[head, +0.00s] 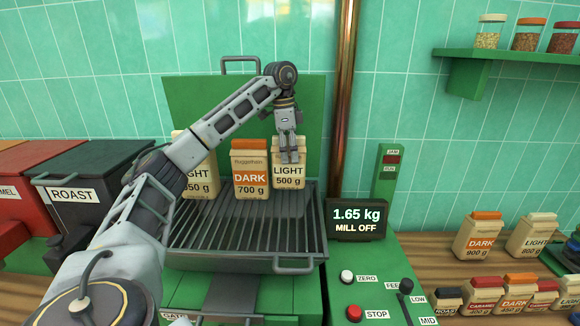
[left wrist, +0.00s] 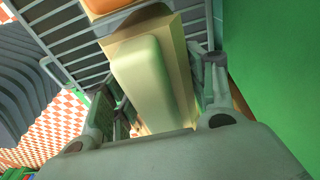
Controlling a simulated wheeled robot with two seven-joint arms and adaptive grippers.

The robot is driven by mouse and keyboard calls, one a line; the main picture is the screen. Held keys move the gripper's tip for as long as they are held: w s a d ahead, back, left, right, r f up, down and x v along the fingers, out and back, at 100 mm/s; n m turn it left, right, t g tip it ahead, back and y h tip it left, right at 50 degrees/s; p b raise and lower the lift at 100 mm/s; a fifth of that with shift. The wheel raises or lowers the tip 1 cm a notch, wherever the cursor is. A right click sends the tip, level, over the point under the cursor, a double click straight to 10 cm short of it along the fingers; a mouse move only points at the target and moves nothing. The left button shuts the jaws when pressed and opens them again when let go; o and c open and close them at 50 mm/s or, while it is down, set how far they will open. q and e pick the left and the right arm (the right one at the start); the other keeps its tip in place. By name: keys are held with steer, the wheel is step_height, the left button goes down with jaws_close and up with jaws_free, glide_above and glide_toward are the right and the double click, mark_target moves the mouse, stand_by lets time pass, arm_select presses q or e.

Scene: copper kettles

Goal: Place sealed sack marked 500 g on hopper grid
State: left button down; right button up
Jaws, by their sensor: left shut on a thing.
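The pale sack marked LIGHT 500 g (head: 289,176) is at the back right of the hopper grid (head: 245,234). My left gripper (head: 289,157) is shut on its upper part from above. In the left wrist view the pale sack top (left wrist: 145,75) lies between the two fingers (left wrist: 155,105). The sack looks upright, at or just above the bars; I cannot tell whether its base touches. To its left on the grid stand a DARK 700 g sack (head: 250,171) with an orange top and another LIGHT sack (head: 196,188), partly hidden by my arm. My right gripper is not in view.
A display (head: 358,219) reads 1.65 kg, MILL OFF. A green back panel (head: 205,95) rises behind the grid, and a copper pipe (head: 342,90) stands to the right. More sacks, including DARK 900 g (head: 480,238), stand on the right counter. A black ROAST bin (head: 95,180) is left.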

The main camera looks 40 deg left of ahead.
mark_target(290, 162)
arm_select(q)
steer(key=shift+f, duration=0.25)
steer(key=shift+f, duration=1.75)
steer(key=c, duration=0.5)
jaws_free()
steer(key=shift+f, duration=0.1)
steer(key=shift+r, duration=0.65)
steer(key=r, duration=0.3)
steer(key=r+p, duration=0.1)
steer(key=r, duration=0.1)
steer(key=shift+s+a+r, duration=0.25)
steer(key=shift+a+r, duration=0.05)
steer(key=shift+r, duration=0.05)
steer(key=shift+s+a+r+p, duration=0.15)
steer(key=shift+r+p, duration=0.55)
steer(key=shift+r, duration=0.6)
steer(key=shift+s+a+r+p, duration=0.1)
steer(key=shift+r+p, duration=0.6)
steer(key=shift+r, duration=0.55)
